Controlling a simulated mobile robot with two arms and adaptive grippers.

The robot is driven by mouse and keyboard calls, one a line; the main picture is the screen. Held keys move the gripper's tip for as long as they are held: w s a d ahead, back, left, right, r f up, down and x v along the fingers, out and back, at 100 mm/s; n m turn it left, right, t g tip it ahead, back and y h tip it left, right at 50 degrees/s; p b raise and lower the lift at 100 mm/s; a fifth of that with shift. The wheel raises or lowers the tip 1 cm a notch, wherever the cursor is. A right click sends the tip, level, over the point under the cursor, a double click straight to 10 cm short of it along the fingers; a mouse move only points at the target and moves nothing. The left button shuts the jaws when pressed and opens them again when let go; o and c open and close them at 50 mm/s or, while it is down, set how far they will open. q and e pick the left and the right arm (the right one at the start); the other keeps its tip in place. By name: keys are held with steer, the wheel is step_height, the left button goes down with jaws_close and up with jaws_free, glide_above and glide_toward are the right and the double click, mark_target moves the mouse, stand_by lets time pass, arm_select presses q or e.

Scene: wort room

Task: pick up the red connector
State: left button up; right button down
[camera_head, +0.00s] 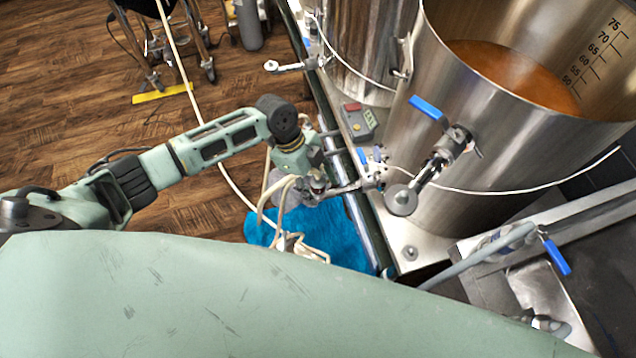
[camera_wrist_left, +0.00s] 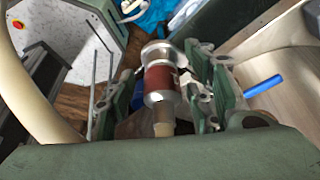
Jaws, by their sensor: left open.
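The red connector (camera_wrist_left: 160,82) shows in the left wrist view as a red band between silver metal ends, with a pale hose end below it. My left gripper (camera_wrist_left: 155,95) is open, with its green and grey fingers on either side of the connector. I cannot tell whether a finger touches it. In the head view my left gripper (camera_head: 312,165) is at the kettle stand's edge, by metal fittings and looped hoses. The connector's red part cannot be made out there. My right gripper is not in view.
A large steel kettle (camera_head: 455,120) with amber liquid and a blue-handled valve (camera_head: 428,107) stands right of the gripper. A control box (camera_head: 359,121) sits on the stand. Pale hoses (camera_head: 283,190) hang near the gripper above a blue sheet (camera_head: 345,235). Open wooden floor (camera_head: 75,100) lies left.

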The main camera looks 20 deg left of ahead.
mark_target(317, 176)
arm_select(q)
steer(key=c, duration=0.9)
jaws_close()
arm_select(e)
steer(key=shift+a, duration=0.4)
arm_select(q)
steer(key=shift+r, duration=0.15)
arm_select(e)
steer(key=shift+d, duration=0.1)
arm_select(q)
steer(key=shift+w+r, duration=0.1)
steer(key=shift+r, duration=0.5)
step_height(317, 176, up, 3)
steer(key=s+d+r, duration=0.1)
steer(key=d+r, duration=0.2)
steer(key=d, duration=0.2)
steer(key=s+d+r+b, duration=0.1)
steer(key=d+r, duration=0.2)
steer(key=d, duration=0.3)
steer(key=shift+s+d+r, duration=0.2)
steer(key=shift+s+r, duration=0.05)
steer(key=shift+r, duration=0.05)
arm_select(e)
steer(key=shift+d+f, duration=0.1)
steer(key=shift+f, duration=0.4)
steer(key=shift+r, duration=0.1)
